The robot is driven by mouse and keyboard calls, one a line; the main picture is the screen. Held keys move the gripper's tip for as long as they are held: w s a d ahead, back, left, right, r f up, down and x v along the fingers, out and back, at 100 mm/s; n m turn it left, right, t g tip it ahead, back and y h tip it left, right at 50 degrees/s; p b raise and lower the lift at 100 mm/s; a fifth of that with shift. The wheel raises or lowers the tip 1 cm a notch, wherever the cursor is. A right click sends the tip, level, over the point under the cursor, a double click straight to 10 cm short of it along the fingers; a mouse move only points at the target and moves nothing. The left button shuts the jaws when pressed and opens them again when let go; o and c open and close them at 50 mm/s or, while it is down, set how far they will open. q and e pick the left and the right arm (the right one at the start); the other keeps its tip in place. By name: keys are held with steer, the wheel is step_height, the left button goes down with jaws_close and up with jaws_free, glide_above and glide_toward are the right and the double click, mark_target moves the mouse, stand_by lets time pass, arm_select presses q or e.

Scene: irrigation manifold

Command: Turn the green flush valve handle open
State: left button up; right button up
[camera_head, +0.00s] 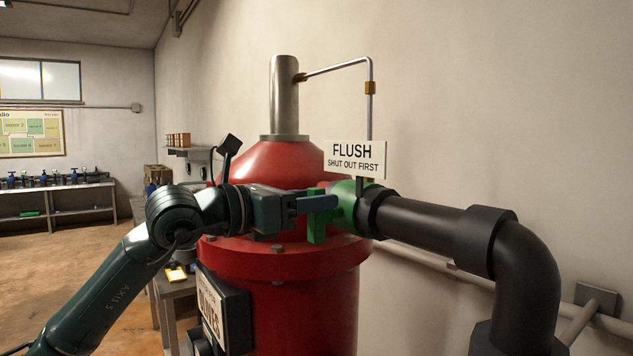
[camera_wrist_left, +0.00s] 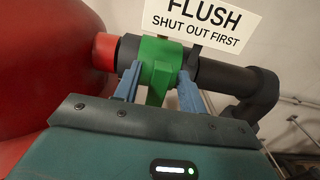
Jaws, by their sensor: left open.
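The green flush valve (camera_head: 345,201) sits on the black pipe beside the red tank, under the FLUSH sign (camera_head: 355,159). Its green handle (camera_head: 317,228) hangs down from the valve on the near side. In the left wrist view the handle (camera_wrist_left: 157,90) lies between the two blue-grey fingers. My left gripper (camera_head: 318,203) is open and reaches in from the left, its fingers on either side of the handle. The left wrist view shows a gap between each finger (camera_wrist_left: 160,76) and the handle. Part of the handle is hidden by a finger in the head view. My right gripper is not in view.
The red tank (camera_head: 290,260) stands close behind and below my left gripper. The thick black pipe (camera_head: 425,222) runs right and bends down. A dark box with a label (camera_head: 222,310) is on the tank front. Benches stand far left.

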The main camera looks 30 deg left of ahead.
arm_select(q)
steer(key=shift+w+d, duration=0.25)
steer(key=shift+w, duration=0.3)
steer(key=shift+c, duration=0.3)
jaws_close()
